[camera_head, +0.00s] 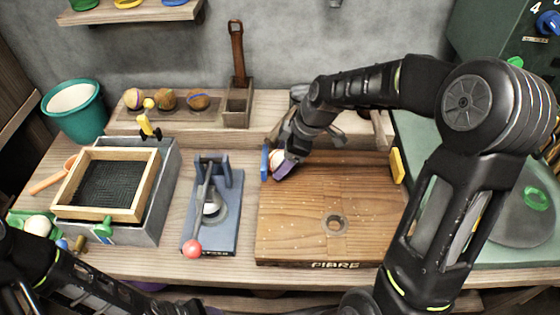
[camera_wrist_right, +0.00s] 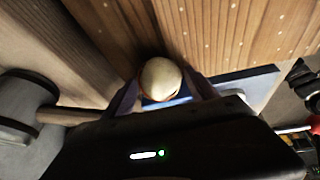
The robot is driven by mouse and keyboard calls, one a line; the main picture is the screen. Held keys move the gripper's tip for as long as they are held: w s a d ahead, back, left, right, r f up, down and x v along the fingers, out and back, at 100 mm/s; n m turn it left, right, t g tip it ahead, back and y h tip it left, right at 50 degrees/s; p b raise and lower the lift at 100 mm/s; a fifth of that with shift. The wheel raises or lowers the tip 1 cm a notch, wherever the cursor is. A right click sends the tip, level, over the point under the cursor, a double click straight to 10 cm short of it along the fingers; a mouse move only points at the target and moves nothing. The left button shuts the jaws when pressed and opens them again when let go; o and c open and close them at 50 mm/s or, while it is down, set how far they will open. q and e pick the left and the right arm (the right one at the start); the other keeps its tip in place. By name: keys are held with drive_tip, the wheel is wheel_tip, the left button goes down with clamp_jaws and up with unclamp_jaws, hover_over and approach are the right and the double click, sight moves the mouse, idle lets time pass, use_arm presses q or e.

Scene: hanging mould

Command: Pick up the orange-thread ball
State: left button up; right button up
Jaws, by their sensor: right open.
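My right gripper (camera_head: 280,167) is at the left edge of the wooden board, pointing down, with its jaws open. A pale, roundish ball (camera_wrist_right: 160,78) sits between its two fingers in the right wrist view. Part of this ball (camera_head: 277,157) shows beside the fingers in the head view. My left gripper is not visible; only arm links show at lower left.
The wooden board (camera_head: 300,222) has a round hole and blue and yellow end pieces. A blue press with a red knob (camera_head: 193,249) stands left of it. Further left are a framed mesh sieve (camera_head: 148,187) and a teal bucket (camera_head: 76,122). A wooden holder (camera_head: 237,104) stands behind.

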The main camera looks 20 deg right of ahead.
drive_tip(key=c, duration=1.4)
drive_tip(key=shift+r, duration=0.1)
drive_tip(key=shift+s+d+r, duration=0.2)
drive_tip(key=shift+d+r, duration=0.1)
drive_tip(key=shift+r, duration=0.05)
drive_tip(key=s+d+r+b, duration=0.1)
drive_tip(key=s+d+r, duration=0.6)
drive_tip(key=s+d, duration=0.2)
drive_tip(key=shift+d, duration=0.45)
drive_tip(key=shift+w+r, duration=0.1)
drive_tip(key=shift+r, duration=0.1)
